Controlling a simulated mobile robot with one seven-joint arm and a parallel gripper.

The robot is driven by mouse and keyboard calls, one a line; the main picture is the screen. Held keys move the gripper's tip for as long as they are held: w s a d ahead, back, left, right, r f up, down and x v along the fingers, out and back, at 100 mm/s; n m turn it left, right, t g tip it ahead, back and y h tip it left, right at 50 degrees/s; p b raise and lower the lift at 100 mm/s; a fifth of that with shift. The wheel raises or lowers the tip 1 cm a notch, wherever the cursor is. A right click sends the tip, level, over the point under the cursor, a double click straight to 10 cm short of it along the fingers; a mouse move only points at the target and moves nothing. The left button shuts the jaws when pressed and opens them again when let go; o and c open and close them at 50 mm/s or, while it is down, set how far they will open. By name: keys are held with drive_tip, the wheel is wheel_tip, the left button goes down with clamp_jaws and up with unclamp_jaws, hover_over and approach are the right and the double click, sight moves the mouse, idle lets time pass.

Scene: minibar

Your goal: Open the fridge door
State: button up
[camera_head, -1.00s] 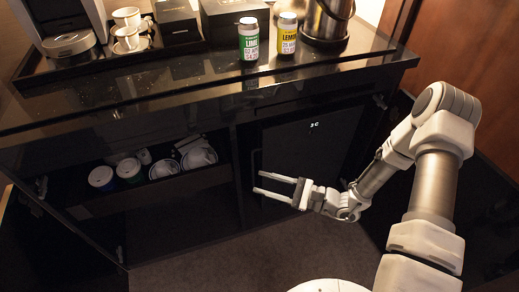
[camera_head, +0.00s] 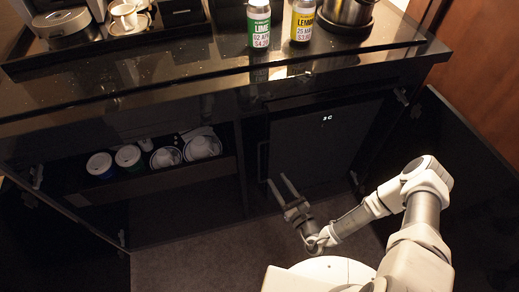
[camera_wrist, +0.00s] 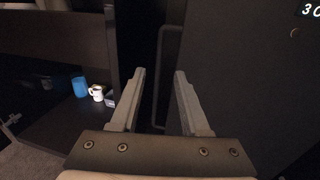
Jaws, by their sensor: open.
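The fridge door (camera_head: 325,150) is a dark flat panel in the right bay of the cabinet, with a lit "3 C" readout near its top. It looks shut. Its thin dark bar handle (camera_head: 263,160) runs upright along the left edge. My gripper (camera_head: 277,179) is open and empty, in front of the door's lower left part, close to the handle. In the wrist view the handle (camera_wrist: 163,60) shows beyond and between the open fingers (camera_wrist: 159,72), and I cannot tell that they touch it. The handle's lower part is dim.
A left shelf holds several cups (camera_head: 165,157). The counter (camera_head: 200,75) above carries a lime can (camera_head: 259,25), a lemon can (camera_head: 303,20) and a steel bucket (camera_head: 346,10). An open cabinet door (camera_head: 465,150) stands on the right. Dark carpet (camera_head: 190,255) lies below.

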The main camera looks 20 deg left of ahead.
sight(259, 152)
drive_tip(key=b+x, duration=0.3)
drive_tip(key=x, duration=1.2)
drive_tip(key=shift+b, duration=0.3)
clamp_jaws()
idle(0.5)
